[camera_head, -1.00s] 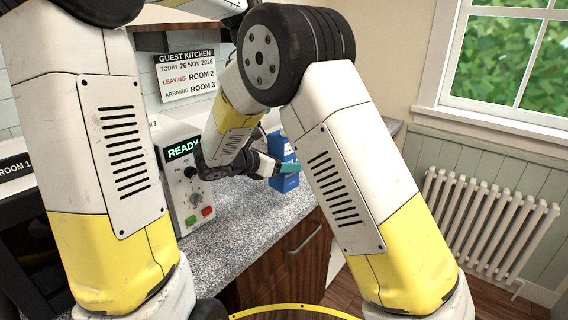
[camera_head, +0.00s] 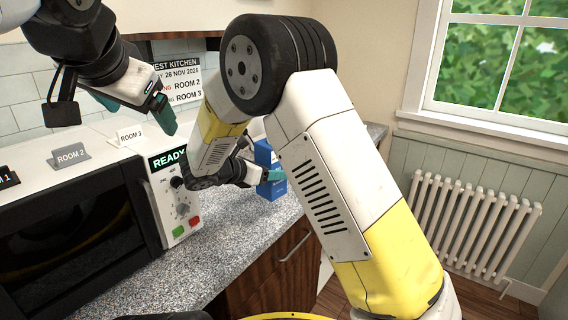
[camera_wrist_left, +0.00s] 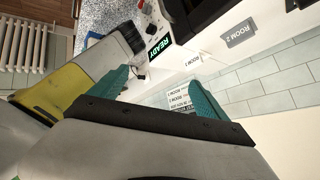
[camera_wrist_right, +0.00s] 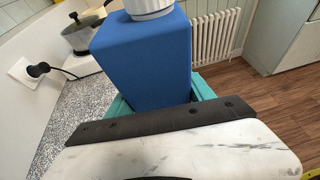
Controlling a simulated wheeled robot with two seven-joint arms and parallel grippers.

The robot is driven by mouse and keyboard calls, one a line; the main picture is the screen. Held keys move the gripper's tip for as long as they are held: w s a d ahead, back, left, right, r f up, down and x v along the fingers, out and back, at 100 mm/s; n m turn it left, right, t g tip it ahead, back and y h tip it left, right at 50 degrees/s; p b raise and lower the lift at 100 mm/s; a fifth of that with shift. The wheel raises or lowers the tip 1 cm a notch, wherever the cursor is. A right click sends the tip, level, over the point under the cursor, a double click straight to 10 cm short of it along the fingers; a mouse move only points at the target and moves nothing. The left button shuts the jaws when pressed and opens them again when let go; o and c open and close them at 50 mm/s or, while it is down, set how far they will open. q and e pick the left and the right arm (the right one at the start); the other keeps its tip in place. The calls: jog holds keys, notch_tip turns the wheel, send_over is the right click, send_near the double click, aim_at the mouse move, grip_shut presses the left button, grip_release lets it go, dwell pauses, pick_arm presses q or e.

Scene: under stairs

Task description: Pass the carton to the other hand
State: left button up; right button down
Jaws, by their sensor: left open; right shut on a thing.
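The blue carton (camera_head: 268,168) stands upright at the counter, partly hidden behind my right arm. In the right wrist view the carton (camera_wrist_right: 145,60) fills the middle, with a white cap (camera_wrist_right: 149,8) on top. My right gripper (camera_head: 262,176) is shut on the carton, with a teal finger on each side of it. My left gripper (camera_head: 140,110) is open and empty, up at the left above the microwave's top. In the left wrist view its teal fingers (camera_wrist_left: 160,92) are spread apart with nothing between them.
A black-fronted microwave (camera_head: 150,200) with a READY display stands on the speckled counter (camera_head: 228,225). Small cards, ROOM 2 (camera_head: 70,155) and ROOM 3, stand on its top. A pot (camera_wrist_right: 82,36) and a wall socket (camera_wrist_right: 30,72) show in the right wrist view.

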pick_arm(q)
jog(key=d+f+n+g+h, duration=0.2)
jog(key=d+f+g+h, duration=0.1)
jog(key=d+f, duration=0.8)
notch_tip(320, 180, down, 4)
jog(key=shift+s+r+h, duration=0.1)
jog(key=shift+s+h, duration=0.1)
jog(key=shift+h, duration=0.7)
jog(key=shift+d, duration=0.1)
jog(key=shift+c, duration=0.5)
